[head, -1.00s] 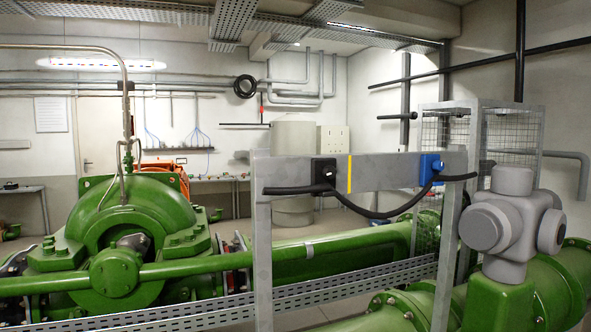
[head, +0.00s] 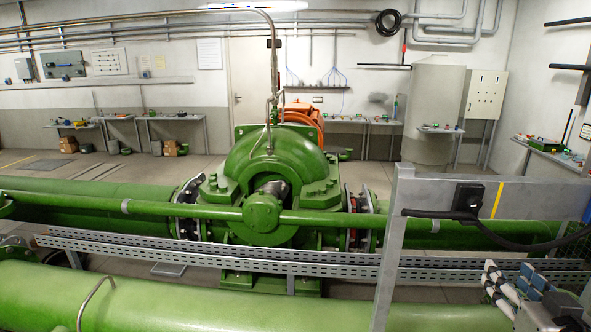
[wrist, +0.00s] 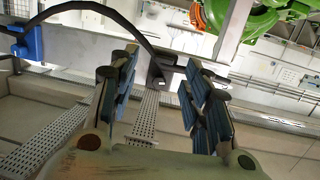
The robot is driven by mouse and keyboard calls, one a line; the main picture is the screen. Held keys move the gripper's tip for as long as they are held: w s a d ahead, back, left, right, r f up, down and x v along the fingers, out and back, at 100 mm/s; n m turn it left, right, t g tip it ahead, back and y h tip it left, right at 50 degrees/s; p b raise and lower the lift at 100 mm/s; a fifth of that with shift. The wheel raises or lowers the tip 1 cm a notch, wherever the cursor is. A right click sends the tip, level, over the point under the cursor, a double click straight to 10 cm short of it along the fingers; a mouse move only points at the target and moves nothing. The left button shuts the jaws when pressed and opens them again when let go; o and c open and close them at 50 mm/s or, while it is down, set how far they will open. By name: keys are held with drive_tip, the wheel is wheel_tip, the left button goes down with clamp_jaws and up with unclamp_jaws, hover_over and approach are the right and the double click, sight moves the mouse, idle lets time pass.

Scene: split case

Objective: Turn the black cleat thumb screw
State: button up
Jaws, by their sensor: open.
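The black cleat (head: 468,197) is fixed to the grey crossbar (head: 530,197) of a metal frame at the right of the head view, left of a yellow stripe. A black cable (head: 500,222) runs through it. In the wrist view the black cleat (wrist: 157,70) shows between and beyond my fingertips. Its thumb screw is too small and dark to make out clearly. My gripper (head: 512,284) is open and empty, at lower right in the head view, below the crossbar. In the wrist view my gripper (wrist: 160,58) has its blue-padded fingers spread, apart from the cleat.
A blue cleat (wrist: 27,42) holds the cable at the left of the wrist view. The frame's upright (head: 390,250) stands left of the black cleat. Perforated cable tray (head: 200,250) and green pipes (head: 200,300) cross below. A green pump (head: 265,170) stands behind.

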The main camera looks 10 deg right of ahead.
wheel_tip(320, 180, up, 6)
drive_tip(key=s+r+t+y+p, duration=0.1)
drive_tip(key=s+t, duration=0.1)
drive_tip(key=p, duration=0.2)
approach(477, 204)
drive_tip(key=shift+n, duration=0.3)
drive_tip(key=x, duration=0.9)
drive_tip(key=shift+w, duration=0.25)
drive_tip(key=shift+c, duration=0.3)
clamp_jaws()
drive_tip(key=n+b, duration=0.2)
drive_tip(key=b, duration=0.1)
drive_tip(key=shift+f, duration=0.2)
drive_tip(key=shift+n+b, duration=0.9)
drive_tip(key=shift+b, duration=0.15)
drive_tip(key=shift+r, duration=0.15)
